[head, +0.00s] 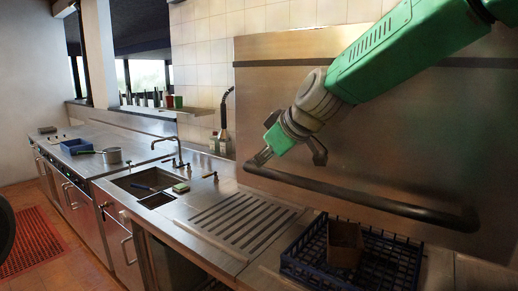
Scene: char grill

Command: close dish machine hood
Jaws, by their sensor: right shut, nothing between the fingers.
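The dish machine hood (400,145) is the large brushed-steel panel filling the right side of the head view. A dark tubular handle bar (350,196) runs along its lower part and bends at the right end. My green right arm comes in from the upper right across the panel. My right gripper (270,151) is shut and empty, near the left end of the bar and slightly above it in the picture. I cannot tell whether it touches the bar. My left gripper is out of view.
A blue dish rack (301,272) holding a brown box (345,244) sits below the bar. Left of it are a ridged drainboard (240,222), a sink (150,182) and a tap (177,150).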

